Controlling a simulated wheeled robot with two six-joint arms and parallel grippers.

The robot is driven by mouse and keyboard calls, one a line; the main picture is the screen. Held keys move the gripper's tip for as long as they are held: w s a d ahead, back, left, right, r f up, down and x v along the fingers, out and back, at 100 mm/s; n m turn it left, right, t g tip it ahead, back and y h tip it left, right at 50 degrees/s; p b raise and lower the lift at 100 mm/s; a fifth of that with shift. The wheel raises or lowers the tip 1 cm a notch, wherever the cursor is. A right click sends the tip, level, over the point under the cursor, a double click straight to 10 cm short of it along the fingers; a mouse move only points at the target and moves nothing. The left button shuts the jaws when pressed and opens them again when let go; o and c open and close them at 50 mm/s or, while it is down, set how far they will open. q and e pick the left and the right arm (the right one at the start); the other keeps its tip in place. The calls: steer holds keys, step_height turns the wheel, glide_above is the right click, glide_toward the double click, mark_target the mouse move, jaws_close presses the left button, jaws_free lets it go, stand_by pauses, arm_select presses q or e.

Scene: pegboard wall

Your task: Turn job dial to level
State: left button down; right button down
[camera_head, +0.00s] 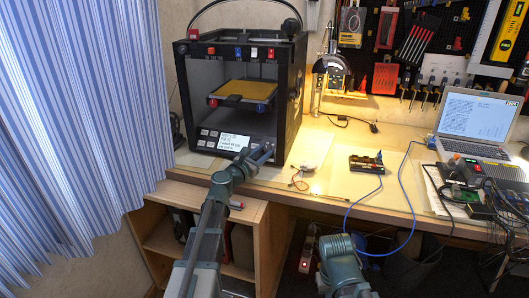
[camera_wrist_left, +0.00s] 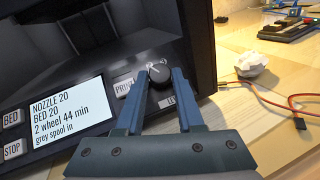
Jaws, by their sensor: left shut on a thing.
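The black job dial (camera_wrist_left: 156,67) sits on the lower right of the 3D printer's front panel in the left wrist view. My left gripper (camera_wrist_left: 160,79) has its two blue-grey fingers on either side of the dial and is shut on it. A label beginning "PRI" shows left of the dial and one beginning "LE" shows at its lower right; both are partly hidden. A pale mark shows on the dial, but its exact setting is hard to read. In the head view my left gripper (camera_head: 259,155) reaches the panel. My right gripper is not in view.
The printer (camera_head: 242,90) stands at the desk's left, its lit screen (camera_wrist_left: 61,118) reading "NOZZLE 20, BED 20". BED and STOP buttons sit left of the screen. Wires (camera_head: 299,181) lie right of the printer.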

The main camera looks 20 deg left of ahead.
arm_select(q)
steer(key=m+g+h, duration=0.1)
steer(key=m+h+p, duration=0.1)
steer(key=m, duration=0.1)
steer(key=m+g+h+p, duration=0.1)
steer(key=m, duration=0.1)
steer(key=shift+w+a+r+g, duration=0.3)
steer(key=shift+w+a+r, duration=0.05)
steer(key=shift+a, duration=0.05)
steer(key=m+g+h+p, duration=0.1)
steer(key=m, duration=0.1)
steer(key=m+g+h+p, duration=0.1)
steer(key=m+g+p, duration=0.1)
steer(key=shift+w+a+r, duration=0.2)
steer(key=m+g+p, duration=0.5)
steer(key=m+p, duration=0.1)
steer(key=m, duration=0.1)
steer(key=shift+w+r+g+h, duration=0.35)
steer(key=shift+g+h, duration=0.05)
steer(key=shift+m+g+p, duration=0.7)
steer(key=shift+m+p, duration=0.1)
steer(key=shift+p, duration=0.2)
steer(key=shift+f+m+g+y+p, duration=0.1)
steer(key=shift+m+g+y+p, duration=0.4)
steer(key=shift+m, duration=0.1)
steer(key=c, duration=0.8)
jaws_free()
